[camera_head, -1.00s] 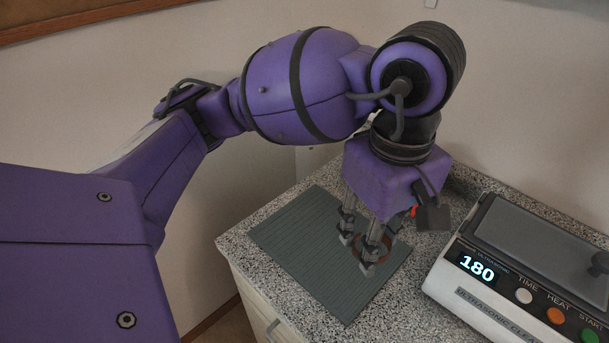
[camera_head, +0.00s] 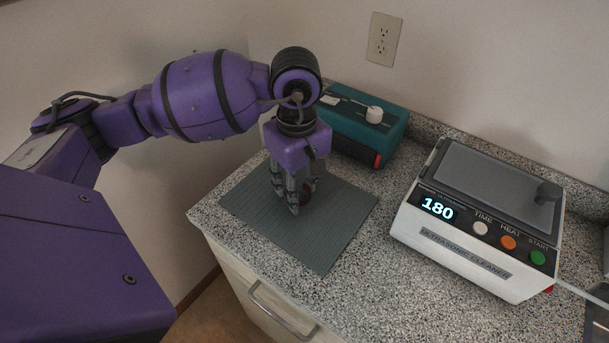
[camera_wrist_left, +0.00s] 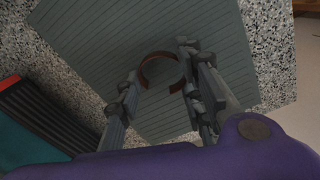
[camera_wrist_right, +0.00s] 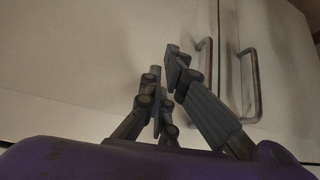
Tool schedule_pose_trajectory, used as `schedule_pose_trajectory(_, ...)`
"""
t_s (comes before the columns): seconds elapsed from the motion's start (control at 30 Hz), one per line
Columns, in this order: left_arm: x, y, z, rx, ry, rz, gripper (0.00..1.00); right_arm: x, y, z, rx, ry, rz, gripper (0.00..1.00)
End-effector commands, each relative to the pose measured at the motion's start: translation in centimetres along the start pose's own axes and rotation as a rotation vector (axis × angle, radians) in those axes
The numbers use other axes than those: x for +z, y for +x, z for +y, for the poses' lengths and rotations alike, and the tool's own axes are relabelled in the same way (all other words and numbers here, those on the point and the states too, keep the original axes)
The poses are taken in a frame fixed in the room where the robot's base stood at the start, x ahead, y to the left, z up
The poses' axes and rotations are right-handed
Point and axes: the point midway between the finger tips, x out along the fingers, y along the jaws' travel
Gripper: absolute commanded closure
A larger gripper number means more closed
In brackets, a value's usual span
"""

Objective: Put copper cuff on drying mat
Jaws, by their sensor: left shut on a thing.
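The copper cuff (camera_head: 307,190) is a reddish-brown open ring. In the left wrist view it (camera_wrist_left: 150,57) sits between the fingers of my left gripper (camera_wrist_left: 160,68), its opening toward the palm. My left gripper (camera_head: 291,202) points down and is shut on the cuff, over the far half of the grey-green ribbed drying mat (camera_head: 315,245). I cannot tell whether the cuff touches the mat. In the head view the fingers partly hide it. My right gripper (camera_wrist_right: 164,66) shows only in its wrist view, its fingertips close together with nothing seen between them.
The ultrasonic cleaner (camera_head: 480,225) stands right of the mat on the speckled counter (camera_head: 375,255). A teal box (camera_head: 350,135) with a pale knob stands behind the mat. Pale cabinet doors with handles (camera_wrist_right: 248,85) face my right gripper. The mat's near part is bare.

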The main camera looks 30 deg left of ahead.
Motion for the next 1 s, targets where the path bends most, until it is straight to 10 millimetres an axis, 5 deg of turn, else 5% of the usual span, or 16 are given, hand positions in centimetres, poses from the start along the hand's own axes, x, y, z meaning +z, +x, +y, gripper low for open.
schedule_pose_trajectory(0.43, 0.0, 1.1, 0.0, 0.001, 0.000, 0.002, 0.86, 0.7, 0.2, 0.0, -0.001, -0.001, -0.011, 1.00)
schedule_pose_trajectory(0.47, 0.0, 0.9, 0.0, 0.002, 0.000, 0.002, 0.61, 0.6, 0.1, 0.0, -0.001, -0.001, -0.010, 1.00)
schedule_pose_trajectory(0.57, 0.0, 0.9, 0.1, 0.002, 0.000, 0.002, 0.48, 0.6, 0.1, 0.0, 0.000, -0.001, -0.010, 1.00)
schedule_pose_trajectory(1.0, -0.1, -0.2, 0.2, 0.007, 0.000, 0.004, 0.46, 0.0, -0.1, 0.0, 0.000, 0.000, -0.001, 1.00)
